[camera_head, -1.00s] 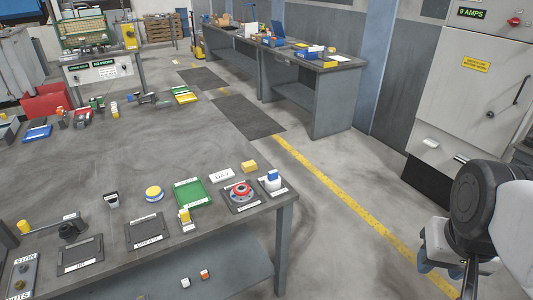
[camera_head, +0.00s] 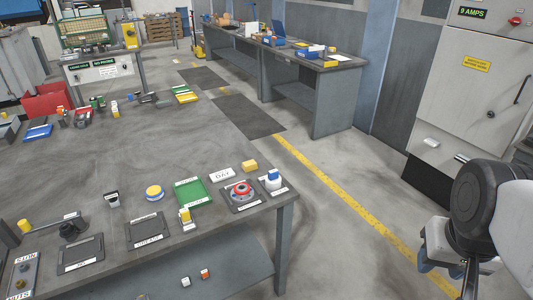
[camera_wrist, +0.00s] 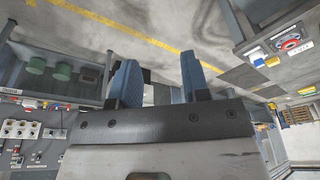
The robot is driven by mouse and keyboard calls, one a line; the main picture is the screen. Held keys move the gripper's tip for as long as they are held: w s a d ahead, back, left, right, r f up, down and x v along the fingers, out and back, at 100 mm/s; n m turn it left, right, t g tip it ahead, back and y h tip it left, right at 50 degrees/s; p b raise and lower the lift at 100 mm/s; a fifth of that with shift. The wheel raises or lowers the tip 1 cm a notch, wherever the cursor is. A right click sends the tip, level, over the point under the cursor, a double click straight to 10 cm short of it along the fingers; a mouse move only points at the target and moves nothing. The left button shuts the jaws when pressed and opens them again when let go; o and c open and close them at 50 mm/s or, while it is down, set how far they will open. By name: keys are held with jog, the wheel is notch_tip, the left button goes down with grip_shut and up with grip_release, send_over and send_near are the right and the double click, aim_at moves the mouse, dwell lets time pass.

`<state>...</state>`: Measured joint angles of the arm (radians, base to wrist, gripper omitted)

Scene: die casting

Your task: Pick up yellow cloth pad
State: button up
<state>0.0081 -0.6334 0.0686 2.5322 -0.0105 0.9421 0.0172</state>
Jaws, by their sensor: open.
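Two yellow things on the near workbench (camera_head: 100,180) could be the yellow cloth pad; I cannot tell which. The other is a round yellow piece (camera_head: 154,192) left of the green tray. My gripper (camera_wrist: 160,85) is open and empty, its two blue fingers apart in the wrist view. In the head view it hangs at the lower right, off the bench over the floor, well right of both yellow things.
A green tray (camera_head: 190,191), a red round part on a dark plate (camera_head: 241,191), a white bottle with blue top (camera_head: 273,181) and dark labelled mats crowd the bench's front. The bench's middle is mostly clear. A grey cabinet (camera_head: 463,90) stands at the right.

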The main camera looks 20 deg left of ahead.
jog(key=shift+o, duration=0.4)
jog(key=o, duration=0.9)
jog(key=shift+w, duration=0.1)
